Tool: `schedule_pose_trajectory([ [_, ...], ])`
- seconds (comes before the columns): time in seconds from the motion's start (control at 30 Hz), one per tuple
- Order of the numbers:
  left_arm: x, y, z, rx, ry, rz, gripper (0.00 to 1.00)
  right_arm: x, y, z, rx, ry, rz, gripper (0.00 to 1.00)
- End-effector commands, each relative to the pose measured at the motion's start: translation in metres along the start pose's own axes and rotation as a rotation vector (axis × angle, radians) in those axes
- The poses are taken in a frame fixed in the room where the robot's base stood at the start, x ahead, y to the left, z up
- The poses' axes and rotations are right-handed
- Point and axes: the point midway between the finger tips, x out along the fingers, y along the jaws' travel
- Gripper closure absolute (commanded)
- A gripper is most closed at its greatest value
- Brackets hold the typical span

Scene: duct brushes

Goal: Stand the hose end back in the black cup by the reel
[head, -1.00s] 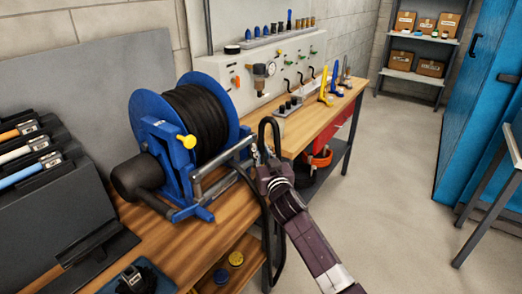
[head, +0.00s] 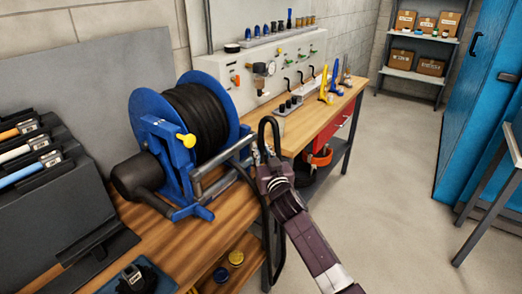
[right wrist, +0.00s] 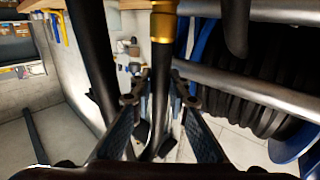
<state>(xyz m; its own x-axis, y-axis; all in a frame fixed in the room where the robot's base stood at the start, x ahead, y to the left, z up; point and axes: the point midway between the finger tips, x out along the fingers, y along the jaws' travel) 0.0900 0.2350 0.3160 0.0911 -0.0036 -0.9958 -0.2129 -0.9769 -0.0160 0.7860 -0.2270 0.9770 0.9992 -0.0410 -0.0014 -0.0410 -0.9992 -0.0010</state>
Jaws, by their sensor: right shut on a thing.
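The blue hose reel (head: 172,190) with its black wound hose (head: 203,112) stands on the wooden bench. My right gripper (head: 262,158) is just right of the reel's front roller bars, near the bench edge. It is shut on the black hose (right wrist: 160,95), which runs between its fingers (right wrist: 160,98) in the right wrist view. A brass fitting (right wrist: 163,24) shows on the hose beyond the fingertips. A loop of hose (head: 268,122) rises above the gripper and another hangs below the bench edge. I cannot clearly make out the black cup. My left gripper is out of view.
A dark rack (head: 50,200) with coloured handles stands left of the reel. A small black object (head: 135,278) sits on a blue tray at the front. Open floor (head: 400,170) lies to the right.

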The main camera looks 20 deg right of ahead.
Motion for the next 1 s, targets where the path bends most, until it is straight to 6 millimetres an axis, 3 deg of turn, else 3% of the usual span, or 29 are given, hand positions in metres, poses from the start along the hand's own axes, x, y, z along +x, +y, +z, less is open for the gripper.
schedule_pose_trajectory([
  [0.83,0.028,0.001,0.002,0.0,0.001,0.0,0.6,0.0,0.0,0.032,0.0,0.002,0.0,1.0],
  [1.0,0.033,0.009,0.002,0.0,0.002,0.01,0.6,0.0,0.0,0.039,0.0,0.003,-0.001,1.0],
])
